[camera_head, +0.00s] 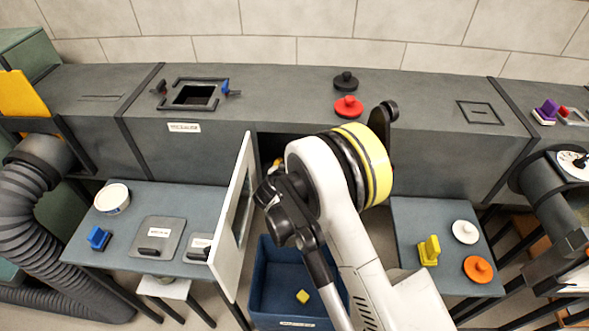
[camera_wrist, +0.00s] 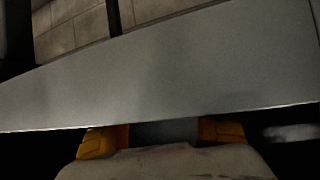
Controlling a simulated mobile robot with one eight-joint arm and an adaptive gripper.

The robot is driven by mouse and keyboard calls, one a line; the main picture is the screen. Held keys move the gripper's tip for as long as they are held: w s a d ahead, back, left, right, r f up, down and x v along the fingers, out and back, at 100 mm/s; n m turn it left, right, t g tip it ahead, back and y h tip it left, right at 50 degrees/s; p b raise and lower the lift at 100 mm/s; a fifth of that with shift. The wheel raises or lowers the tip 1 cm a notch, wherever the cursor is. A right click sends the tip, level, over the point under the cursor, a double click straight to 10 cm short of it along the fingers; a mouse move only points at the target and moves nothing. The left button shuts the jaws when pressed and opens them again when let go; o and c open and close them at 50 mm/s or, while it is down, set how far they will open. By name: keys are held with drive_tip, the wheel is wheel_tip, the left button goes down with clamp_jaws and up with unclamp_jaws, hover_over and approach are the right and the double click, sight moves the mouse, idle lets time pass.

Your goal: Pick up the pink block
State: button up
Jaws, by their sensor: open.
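I cannot make out a pink block for certain in either view. My gripper (camera_wrist: 162,135) shows at the bottom of the wrist view as two orange fingertips set apart, with no block visible between them. In the head view my white arm reaches to the dark opening (camera_head: 265,143) in the front of the grey duct (camera_head: 300,95), and hides much of that opening. A bit of orange-yellow shows at the opening, beside my arm. A broad grey surface (camera_wrist: 160,75) crosses the wrist view just beyond the fingertips. The inside of the duct is dark.
An open white door (camera_head: 236,215) stands left of my arm. A blue bin (camera_head: 265,285) below holds a small yellow block (camera_head: 303,297). Side tables (camera_head: 185,195) (camera_head: 420,215) carry brushes and lids. A red knob lid (camera_head: 348,106) lies on the duct top.

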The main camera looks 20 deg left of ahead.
drive_tip(key=shift+r, duration=0.15)
drive_tip(key=c, duration=1)
drive_tip(key=shift+o, duration=0.2)
